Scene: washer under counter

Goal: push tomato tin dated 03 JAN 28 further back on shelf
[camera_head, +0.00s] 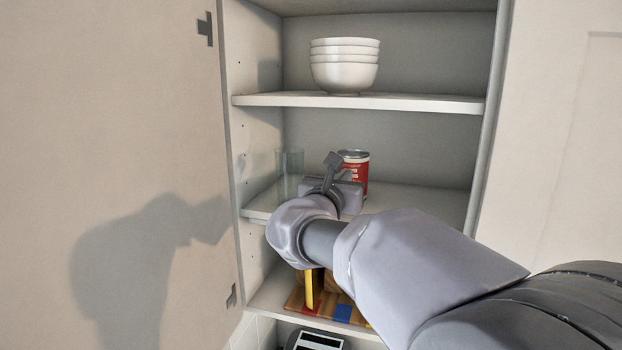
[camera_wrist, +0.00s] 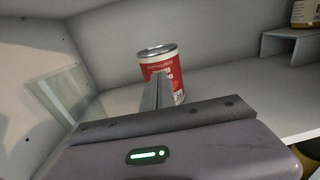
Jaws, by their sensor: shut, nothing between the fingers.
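A red and white tin with a grey metal lid (camera_head: 358,165) stands upright on the middle shelf (camera_head: 420,199) of the open cupboard. It also shows in the wrist view (camera_wrist: 160,66), where my fingers hide part of its front. No date can be read on it. My gripper (camera_head: 333,160) is shut and empty, in front of the tin and overlapping its left side in the head view. In the wrist view the closed fingers (camera_wrist: 157,90) point at the tin's lower front. I cannot tell whether they touch it.
Stacked white bowls (camera_head: 344,67) sit on the shelf above. The open door (camera_head: 120,120) is at left.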

